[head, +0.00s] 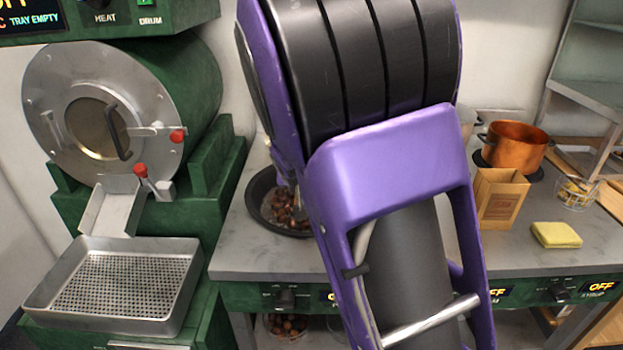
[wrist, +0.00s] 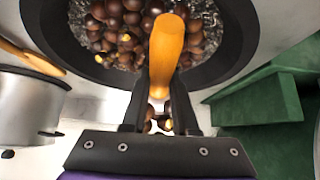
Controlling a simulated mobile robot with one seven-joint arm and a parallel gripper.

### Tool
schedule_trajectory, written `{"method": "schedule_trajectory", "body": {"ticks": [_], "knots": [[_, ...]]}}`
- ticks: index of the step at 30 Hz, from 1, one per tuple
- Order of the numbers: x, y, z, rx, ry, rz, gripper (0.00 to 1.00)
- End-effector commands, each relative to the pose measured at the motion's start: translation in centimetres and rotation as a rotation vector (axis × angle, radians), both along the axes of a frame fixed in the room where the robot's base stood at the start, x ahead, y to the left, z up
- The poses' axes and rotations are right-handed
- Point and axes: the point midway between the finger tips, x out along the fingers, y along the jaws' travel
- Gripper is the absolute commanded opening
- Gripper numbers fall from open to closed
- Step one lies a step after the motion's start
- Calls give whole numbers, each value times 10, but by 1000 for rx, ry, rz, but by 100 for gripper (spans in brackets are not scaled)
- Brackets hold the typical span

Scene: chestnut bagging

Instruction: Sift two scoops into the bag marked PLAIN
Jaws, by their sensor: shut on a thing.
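My gripper (wrist: 158,100) is shut on an orange handle (wrist: 168,42) in the wrist view. The handle points into a black pan (wrist: 238,58); the tool's far end is hidden or cannot be made out. Brown chestnuts (wrist: 112,40), some showing yellow flesh, lie in the pan among small glittery grains. The pan also shows in the head view (head: 257,212), left of my arm, with part of my gripper over it. A brown paper bag (head: 497,203) stands upright on the counter to the right; its marking is too small to read. My arm may hide other bags.
A copper pot (head: 517,148) stands behind the bag, with a yellow sponge (head: 556,235) and clear bowl (head: 577,192) to the right. A green roaster (head: 207,90) with an empty perforated tray (head: 60,310) is at left. A grey pot (wrist: 25,110) shows in the wrist view.

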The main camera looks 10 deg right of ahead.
Motion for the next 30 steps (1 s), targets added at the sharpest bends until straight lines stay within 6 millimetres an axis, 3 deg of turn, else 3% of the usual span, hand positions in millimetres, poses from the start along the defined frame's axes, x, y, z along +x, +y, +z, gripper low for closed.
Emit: {"method": "schedule_trajectory", "body": {"ticks": [6,12,18,26,30], "knots": [[0,-3,1,1,-1,-2,0],[-6,-34,1,3,-2,-7,0],[-9,-50,1,1,-3,-2,0],[-9,-49,1,0,-2,1,0],[-7,-37,0,0,-1,5,0]]}}
